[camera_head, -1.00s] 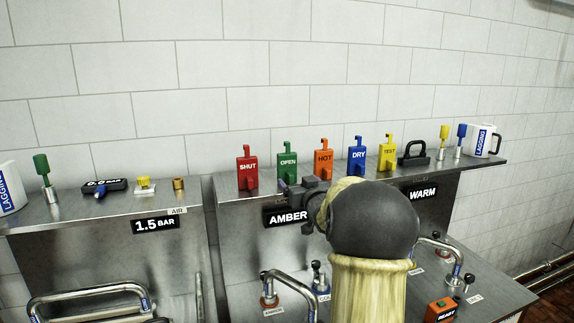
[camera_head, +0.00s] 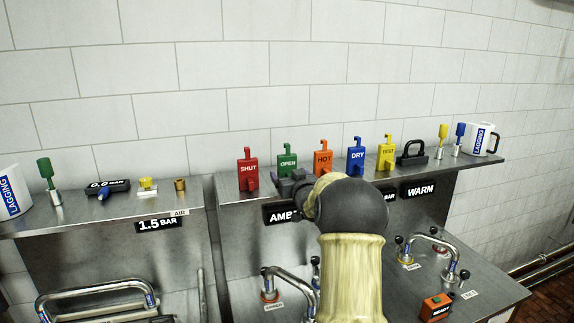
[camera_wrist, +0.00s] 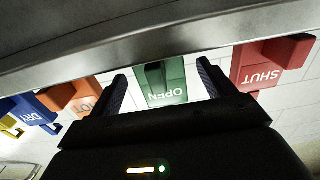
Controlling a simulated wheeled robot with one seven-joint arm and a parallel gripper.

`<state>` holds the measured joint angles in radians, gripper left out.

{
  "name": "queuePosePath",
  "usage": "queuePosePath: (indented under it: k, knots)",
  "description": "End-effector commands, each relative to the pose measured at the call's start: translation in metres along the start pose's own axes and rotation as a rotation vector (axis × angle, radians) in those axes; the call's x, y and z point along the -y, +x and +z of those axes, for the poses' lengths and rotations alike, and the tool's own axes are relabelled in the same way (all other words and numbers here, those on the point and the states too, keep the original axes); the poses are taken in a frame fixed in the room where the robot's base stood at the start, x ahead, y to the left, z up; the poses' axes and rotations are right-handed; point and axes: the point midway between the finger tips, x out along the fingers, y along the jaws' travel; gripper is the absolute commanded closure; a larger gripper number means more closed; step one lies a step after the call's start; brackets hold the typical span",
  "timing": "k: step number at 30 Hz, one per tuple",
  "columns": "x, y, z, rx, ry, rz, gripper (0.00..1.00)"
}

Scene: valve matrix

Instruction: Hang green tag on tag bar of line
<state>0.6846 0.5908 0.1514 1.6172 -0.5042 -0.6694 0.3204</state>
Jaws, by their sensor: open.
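The green tag (camera_head: 287,164), marked OPEN and with a hook on top, stands upright on the steel shelf between the red SHUT tag (camera_head: 248,168) and the orange HOT tag (camera_head: 323,160). My gripper (camera_head: 288,187) is open just in front of the green tag's lower part. In the upside-down wrist view, the green tag (camera_wrist: 166,84) shows between the two spread fingers of my gripper (camera_wrist: 163,78), with gaps on both sides. Contact with the tag cannot be made out. I cannot pick out the tag bar; my arm hides part of the panel below.
The blue DRY tag (camera_head: 356,156) and yellow TEST tag (camera_head: 386,154) stand further right, then a black handle (camera_head: 412,154) and a mug (camera_head: 482,139). Bent pipes (camera_head: 292,282) and an orange box (camera_head: 436,307) sit on the lower bench. The tiled wall is behind.

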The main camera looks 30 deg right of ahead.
Motion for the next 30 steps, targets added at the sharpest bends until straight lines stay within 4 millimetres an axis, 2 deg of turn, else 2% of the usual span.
queuePosePath:
  k: [3,19,27,30]
  knots:
    - [0.0003,0.0075,-0.0006,0.0,0.0,0.0,0.18]
    - [-0.0001,0.0076,0.0007,0.0,0.0,0.001,0.18]
    - [-0.0001,0.0075,0.0007,0.0,0.0,0.001,0.71]
    - [-0.0001,0.0075,0.0004,0.0,0.0,0.0,0.74]
